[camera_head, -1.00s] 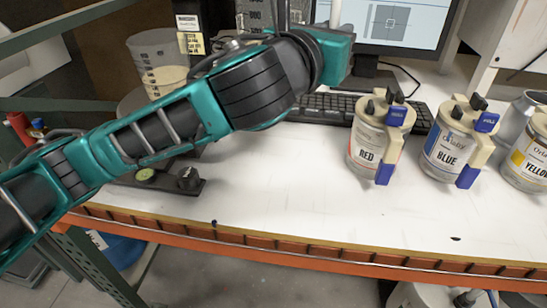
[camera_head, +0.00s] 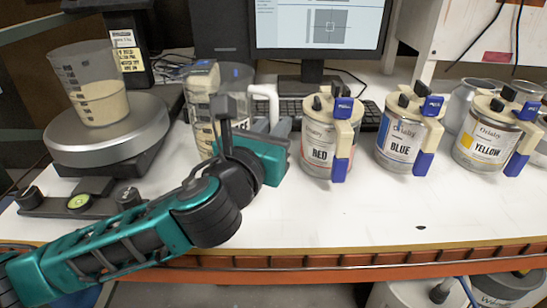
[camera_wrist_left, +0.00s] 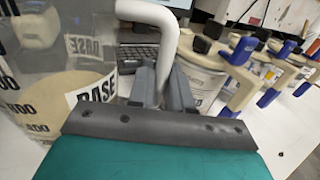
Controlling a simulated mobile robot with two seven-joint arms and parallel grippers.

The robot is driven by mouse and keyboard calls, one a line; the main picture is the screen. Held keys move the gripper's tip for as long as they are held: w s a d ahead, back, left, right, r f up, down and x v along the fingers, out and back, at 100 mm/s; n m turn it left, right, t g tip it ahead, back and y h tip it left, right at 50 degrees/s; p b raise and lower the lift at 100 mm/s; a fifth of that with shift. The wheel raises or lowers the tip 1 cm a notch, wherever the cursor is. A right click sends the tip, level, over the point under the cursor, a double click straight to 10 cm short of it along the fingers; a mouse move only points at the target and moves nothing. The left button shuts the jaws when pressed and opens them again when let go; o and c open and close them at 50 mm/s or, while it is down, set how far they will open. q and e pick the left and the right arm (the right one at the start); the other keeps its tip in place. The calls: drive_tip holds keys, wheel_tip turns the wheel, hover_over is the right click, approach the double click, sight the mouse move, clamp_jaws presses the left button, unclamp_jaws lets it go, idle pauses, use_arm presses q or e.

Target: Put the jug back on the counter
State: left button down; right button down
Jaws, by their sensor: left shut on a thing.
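The jug (camera_head: 203,125) is clear plastic with a white handle (camera_head: 272,100), printed marks and a pale layer of base inside. It is upright at the middle of the counter (camera_head: 330,215), low over or on its top; I cannot tell if it touches. My left gripper (camera_head: 266,128) is shut on the handle, at the jug's right side; my wrist hides part of the jug. In the left wrist view the fingers (camera_wrist_left: 163,88) close around the white handle (camera_wrist_left: 160,28), with the jug (camera_wrist_left: 60,75) at left. My right gripper is not in view.
Another beaker (camera_head: 92,95) with pale contents stands on a round scale (camera_head: 80,150) at left. Red (camera_head: 317,155), blue (camera_head: 395,150) and yellow (camera_head: 480,145) cans stand to the right, the red one close to my gripper. A keyboard (camera_head: 368,115) and monitor (camera_head: 320,25) are behind.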

use_arm(q)
wheel_tip(320, 180, down, 4)
drive_tip(key=shift+r+b, duration=0.15)
drive_tip(key=shift+b, duration=0.5)
drive_tip(key=shift+f, duration=0.4)
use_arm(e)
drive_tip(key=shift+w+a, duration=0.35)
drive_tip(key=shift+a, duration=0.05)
use_arm(q)
drive_tip(key=c, duration=1.5)
unclamp_jaws()
drive_tip(key=shift+f, duration=0.25)
drive_tip(key=o, duration=0.4)
drive_tip(key=shift+o, duration=0.2)
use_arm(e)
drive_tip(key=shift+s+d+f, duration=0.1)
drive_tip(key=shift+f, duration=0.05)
use_arm(q)
drive_tip(key=shift+r, duration=0.1)
